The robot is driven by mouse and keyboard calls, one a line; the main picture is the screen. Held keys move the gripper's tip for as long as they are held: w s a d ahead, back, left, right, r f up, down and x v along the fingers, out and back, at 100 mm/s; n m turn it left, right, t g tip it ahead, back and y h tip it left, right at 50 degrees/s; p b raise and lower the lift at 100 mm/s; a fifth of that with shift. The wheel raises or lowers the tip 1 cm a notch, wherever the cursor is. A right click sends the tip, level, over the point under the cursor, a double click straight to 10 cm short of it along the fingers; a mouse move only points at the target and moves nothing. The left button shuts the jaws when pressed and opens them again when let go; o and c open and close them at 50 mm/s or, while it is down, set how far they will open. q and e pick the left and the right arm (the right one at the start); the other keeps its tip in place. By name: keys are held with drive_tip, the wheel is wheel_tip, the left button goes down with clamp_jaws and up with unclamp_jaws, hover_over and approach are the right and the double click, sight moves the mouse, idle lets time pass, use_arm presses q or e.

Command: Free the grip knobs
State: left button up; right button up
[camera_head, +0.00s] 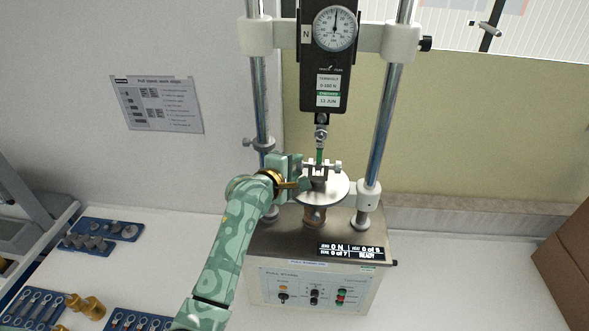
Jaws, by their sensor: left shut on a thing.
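A pull stand carries a force gauge (335,29) at the top, its dial needle pointing near the top. A small hook fitting (321,133) hangs below the gauge, with a green strip (319,156) under it. The strip runs down to a dark lower grip (319,184) on the round white plate (338,190), with small knobs (337,168) at its side. My left gripper (300,184) reaches the grip from its left side and is shut on a knob there, which its fingers mostly hide. My right gripper is out of view.
Two steel columns (384,118) flank the grip. The stand's base has a readout (351,250) and a button panel (315,294). Blue trays (107,229) with small metal parts and brass pieces (92,307) lie at left. A brown box (570,262) stands at right.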

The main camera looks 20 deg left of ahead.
use_arm(q)
drive_tip(key=t+b, duration=0.2)
drive_tip(key=b, duration=0.1)
drive_tip(key=f+m+t+b, duration=0.1)
drive_tip(key=b, duration=0.1)
drive_tip(key=shift+f+t+h+b, duration=0.1)
drive_tip(key=shift+t+h+b, duration=0.2)
drive_tip(key=shift+t+b, duration=0.1)
drive_tip(key=shift+r+m+t+b, duration=0.2)
drive_tip(key=shift+m+t+b, duration=0.25)
drive_tip(key=shift+b, duration=0.4)
drive_tip(key=shift+r, duration=0.1)
drive_tip(key=o, duration=1)
drive_tip(key=shift+w, duration=0.15)
drive_tip(key=shift+f+b+v, duration=0.15)
drive_tip(key=shift+b+v, duration=0.25)
drive_tip(key=shift+v, duration=3.7)
drive_tip(key=shift+f+b+v, duration=0.15)
drive_tip(key=shift+b+v, duration=0.2)
drive_tip(key=shift+v, duration=3.75)
